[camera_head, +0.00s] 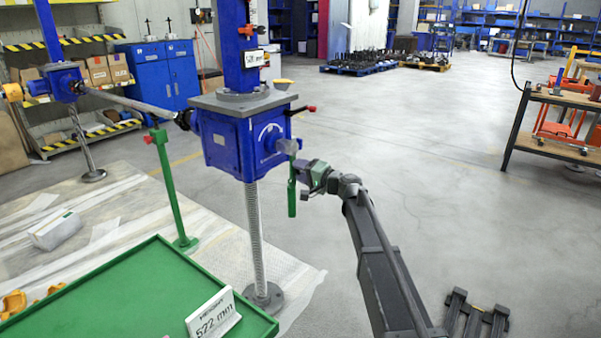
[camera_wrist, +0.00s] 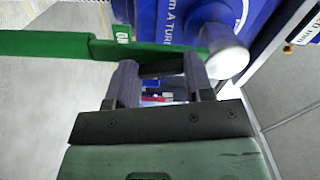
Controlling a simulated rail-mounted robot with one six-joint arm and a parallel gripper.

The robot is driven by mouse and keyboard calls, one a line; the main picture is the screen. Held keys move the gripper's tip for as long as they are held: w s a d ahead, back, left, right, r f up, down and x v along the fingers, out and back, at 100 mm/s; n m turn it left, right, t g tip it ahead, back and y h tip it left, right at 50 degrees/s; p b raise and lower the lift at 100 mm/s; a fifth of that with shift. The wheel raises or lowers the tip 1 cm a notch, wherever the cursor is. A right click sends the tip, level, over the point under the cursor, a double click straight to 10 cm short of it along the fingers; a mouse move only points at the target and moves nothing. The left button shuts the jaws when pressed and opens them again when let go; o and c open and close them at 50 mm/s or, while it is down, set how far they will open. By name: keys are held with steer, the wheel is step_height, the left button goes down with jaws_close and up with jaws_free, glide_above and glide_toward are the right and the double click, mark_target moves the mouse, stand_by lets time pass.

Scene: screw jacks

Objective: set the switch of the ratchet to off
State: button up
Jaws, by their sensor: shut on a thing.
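The ratchet (camera_head: 291,198) has a green handle that hangs down at the right side of the blue screw jack gearbox (camera_head: 236,150), below a grey round shaft end (camera_head: 288,146). My gripper (camera_head: 303,172) is at the ratchet's upper part and shut on it. In the wrist view the green ratchet (camera_wrist: 45,44) runs across the top, and my gripper's fingers (camera_wrist: 162,72) stand at its narrower part, close to the grey shaft end (camera_wrist: 228,55). The fingers are some way apart. The switch and its setting cannot be made out clearly.
A green tray table (camera_head: 130,290) with a "522 mm" sign (camera_head: 213,315) stands at the front left. A green post (camera_head: 168,190) with a red knob stands behind it. The jack's threaded spindle (camera_head: 255,235) reaches the floor. The floor to the right is mostly clear up to a workbench (camera_head: 560,150).

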steer(key=shift+w+d+n, duration=0.1)
steer(key=shift+w+n, duration=0.05)
steer(key=shift+n, duration=0.65)
steer(key=o, duration=0.9)
steer(key=shift+d, duration=0.1)
steer(key=v, duration=1)
steer(key=shift+s+d, duration=0.25)
steer(key=shift+s, duration=0.05)
